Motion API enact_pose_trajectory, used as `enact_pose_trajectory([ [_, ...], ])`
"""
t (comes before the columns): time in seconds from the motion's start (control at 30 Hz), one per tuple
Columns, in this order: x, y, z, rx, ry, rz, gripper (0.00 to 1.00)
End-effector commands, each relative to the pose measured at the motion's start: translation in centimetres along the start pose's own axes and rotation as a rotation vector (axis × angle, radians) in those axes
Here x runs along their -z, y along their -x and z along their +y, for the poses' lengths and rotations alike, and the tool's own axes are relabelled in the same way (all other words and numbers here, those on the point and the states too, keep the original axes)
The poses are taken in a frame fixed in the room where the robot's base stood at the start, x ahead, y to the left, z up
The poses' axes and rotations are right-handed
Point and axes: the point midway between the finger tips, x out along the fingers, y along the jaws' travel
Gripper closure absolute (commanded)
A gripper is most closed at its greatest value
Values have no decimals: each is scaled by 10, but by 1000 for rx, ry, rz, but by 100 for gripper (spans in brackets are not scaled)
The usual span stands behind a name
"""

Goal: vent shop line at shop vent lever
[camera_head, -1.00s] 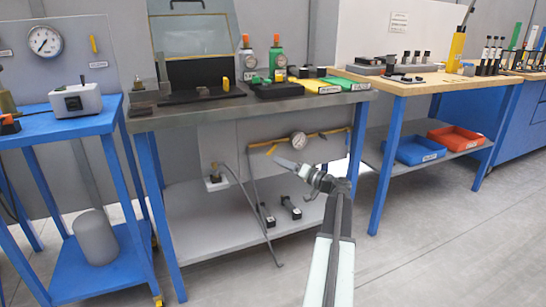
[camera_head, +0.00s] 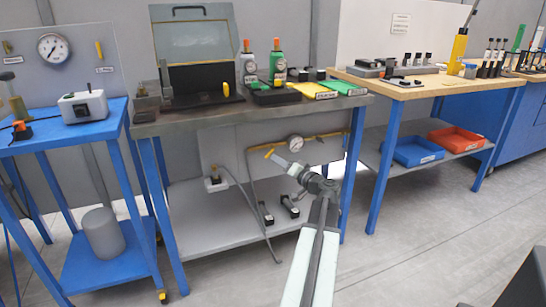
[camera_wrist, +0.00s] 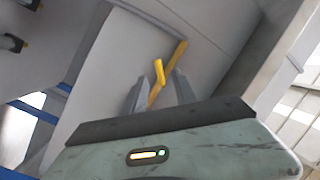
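A yellow pipe (camera_head: 322,136) with a round gauge (camera_head: 295,142) runs under the middle bench. A short yellow lever (camera_head: 270,152) sits near its left part. In the wrist view a yellow lever (camera_wrist: 159,72) stands in front of a yellow bar (camera_wrist: 168,75). My gripper (camera_wrist: 160,90) is open, with its two grey fingers apart and the yellow parts showing between and beyond them. I cannot tell whether they touch. In the head view my gripper (camera_head: 285,164) reaches under the bench, just below the lever. Another yellow lever (camera_head: 99,49) is on the left wall panel.
A blue cart (camera_head: 75,128) stands left, and a wood-topped bench (camera_head: 420,88) right. The floor in front is clear.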

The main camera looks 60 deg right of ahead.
Motion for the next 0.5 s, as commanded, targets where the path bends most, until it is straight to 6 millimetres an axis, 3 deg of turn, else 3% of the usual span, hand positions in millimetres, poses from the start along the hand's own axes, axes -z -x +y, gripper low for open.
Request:
enact_pose_trajectory([
  [0.23, 4, -43, 4, -2, 0, 3, 66],
  [0.5, 4, -52, 4, -5, 0, 5, 66],
])
